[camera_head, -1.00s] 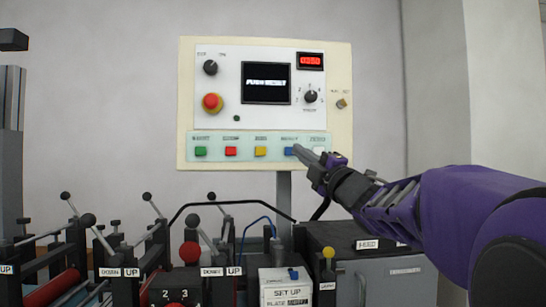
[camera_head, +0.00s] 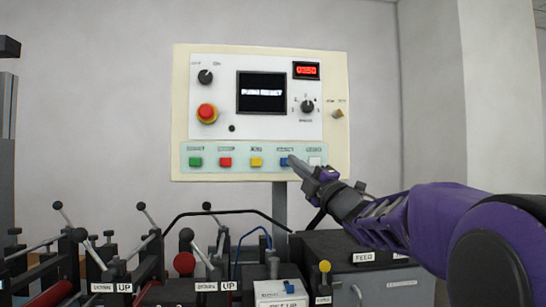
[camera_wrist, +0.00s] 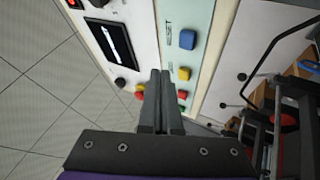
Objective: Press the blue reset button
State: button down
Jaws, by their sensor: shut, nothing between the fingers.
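The blue reset button (camera_head: 284,162) is in the lower row of the control panel (camera_head: 262,62). In the head view my gripper (camera_head: 292,159) overlaps its right edge. Its fingers are together and empty, reaching in from the right. In the wrist view the blue button (camera_wrist: 187,39) shows whole, up and to the right of the closed fingertips (camera_wrist: 160,72). I cannot tell whether the fingers touch the panel.
A yellow button (camera_head: 256,162) is left of the blue one, with red (camera_head: 225,162) and green (camera_head: 195,162) further left. A white button (camera_head: 314,161) is to the right. A red emergency knob (camera_head: 206,112) sits above. Machinery with levers and a black pipe lies below.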

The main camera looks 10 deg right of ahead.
aim_at(284, 158)
jog(key=w+p, duration=0.1)
jog(key=w, duration=0.3)
jog(key=shift+w, duration=0.4)
jog(key=shift+w, duration=0.1)
dwell(1.7)
jog(key=shift+w, duration=0.3)
jog(key=shift+w, duration=0.5)
dwell(0.6)
jog(key=shift+s, duration=0.1)
jog(key=shift+s+b, duration=0.8)
jog(key=shift+b, duration=0.15)
